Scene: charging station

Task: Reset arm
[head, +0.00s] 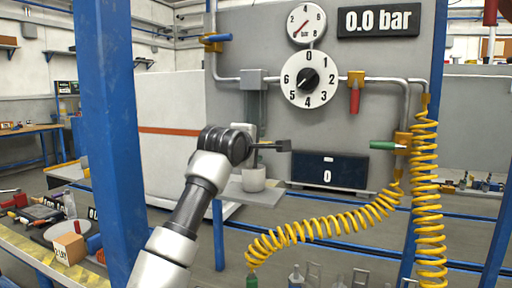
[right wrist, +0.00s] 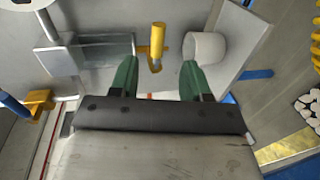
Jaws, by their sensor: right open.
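In the head view one arm reaches up from the bottom left. Its dark gripper (head: 284,146) is in front of the grey panel, just above and right of a white cup (head: 253,179) on a small grey shelf (head: 256,197). In the right wrist view my right gripper (right wrist: 158,68) has its two green fingers spread apart with nothing held. A yellow cylinder (right wrist: 159,42) appears between the fingertips, beyond them. The white cup (right wrist: 205,48) is just past the right finger. My left gripper is in neither view.
A blue post (head: 115,130) stands left of the arm. The panel carries a numbered dial (head: 310,79), a red handle (head: 354,100), a green handle (head: 384,145) and a display reading 0. Yellow coiled hoses (head: 428,190) hang at the right. A cluttered workbench (head: 30,250) is at the lower left.

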